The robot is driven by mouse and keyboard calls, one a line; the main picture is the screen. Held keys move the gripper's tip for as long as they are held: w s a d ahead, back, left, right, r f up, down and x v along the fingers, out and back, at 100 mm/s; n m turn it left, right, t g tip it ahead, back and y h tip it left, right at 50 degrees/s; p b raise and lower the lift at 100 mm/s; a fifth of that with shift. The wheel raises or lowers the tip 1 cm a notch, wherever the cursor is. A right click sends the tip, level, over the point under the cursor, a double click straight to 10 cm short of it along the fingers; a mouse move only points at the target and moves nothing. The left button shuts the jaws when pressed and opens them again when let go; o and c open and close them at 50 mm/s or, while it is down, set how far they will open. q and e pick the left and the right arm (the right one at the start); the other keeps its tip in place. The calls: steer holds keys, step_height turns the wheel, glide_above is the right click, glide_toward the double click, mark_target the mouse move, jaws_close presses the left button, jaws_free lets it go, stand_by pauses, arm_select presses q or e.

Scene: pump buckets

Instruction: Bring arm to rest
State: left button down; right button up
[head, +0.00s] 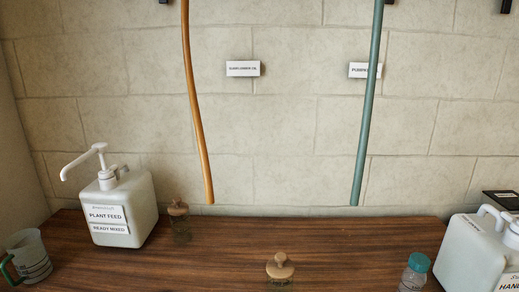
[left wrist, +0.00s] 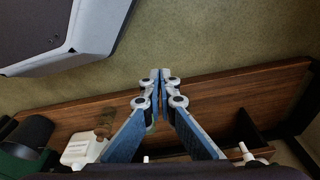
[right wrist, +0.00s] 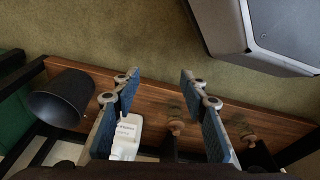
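Neither of my arms shows in the head view. In the left wrist view my left gripper (left wrist: 160,76) has its fingertips together, with nothing seen between them. It hangs over the olive-green floor (left wrist: 220,45) and the edge of a long wooden shelf (left wrist: 215,97). In the right wrist view my right gripper (right wrist: 160,75) has its fingers well apart and is empty. Behind its fingers a white pump bucket (right wrist: 127,137) and a cork-topped jar (right wrist: 176,126) stand on a wooden shelf (right wrist: 155,98).
On the wooden counter (head: 220,262) stand a plant feed pump bucket (head: 125,207), cork-lidded jars (head: 178,210) (head: 280,267), a measuring jug (head: 28,256), a teal-capped bottle (head: 415,272) and another pump bucket (head: 470,255). Orange (head: 194,100) and green (head: 368,100) hoses hang above. A black bin (right wrist: 62,98) stands at left.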

arm_select(q)
steer(key=s+a+f+p, duration=0.1)
steer(key=s+p, duration=0.3)
steer(key=s, duration=0.3)
steer(key=s+a+f+g+p, duration=0.1)
steer(key=s+p, duration=0.3)
steer(key=s, duration=0.4)
steer(key=shift+s+a+f, duration=0.2)
steer(key=shift+a+f, duration=0.2)
steer(key=shift+f, duration=0.05)
arm_select(e)
steer(key=s+d+f, duration=0.1)
steer(key=s, duration=0.6)
steer(key=s+d+f+g, duration=0.1)
steer(key=s+f, duration=0.1)
steer(key=s, duration=0.6)
steer(key=shift+s+d, duration=0.2)
steer(key=shift+d, duration=0.2)
